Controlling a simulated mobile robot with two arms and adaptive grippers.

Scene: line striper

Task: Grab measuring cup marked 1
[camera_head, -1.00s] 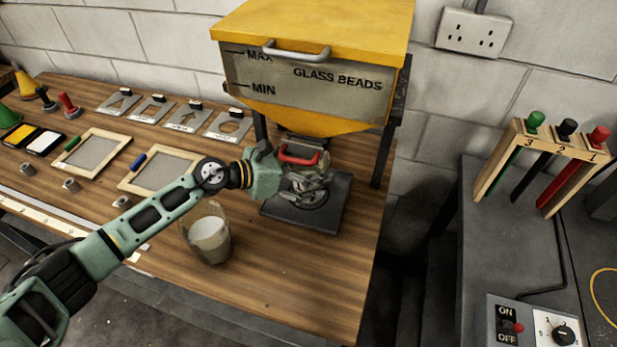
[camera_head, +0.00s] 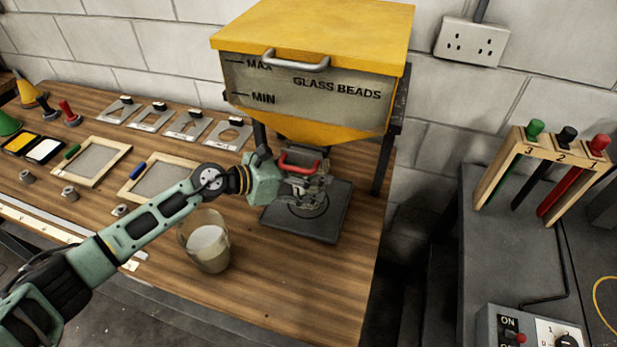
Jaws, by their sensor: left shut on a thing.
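My left gripper (camera_head: 312,187) reaches in under the hopper and is shut on a small round thing (camera_head: 308,208). This thing is low over or on a dark square plate (camera_head: 323,229). The fingers hide most of it, so I cannot tell whether it is a cup or read a mark. A red handle (camera_head: 299,162) sits just above the fingers. A clear cup (camera_head: 210,257) with pale contents stands upright on the table, left of the plate and just below my left forearm. I can read no number on it. My right gripper is not in view.
The yellow hopper (camera_head: 316,37) marked GLASS BEADS stands close above my left gripper. Wooden frames (camera_head: 122,150), metal stencils (camera_head: 230,134) and colour pads lie at left. A wooden rack (camera_head: 560,154) and a switch box (camera_head: 494,325) are at right. The table front is clear.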

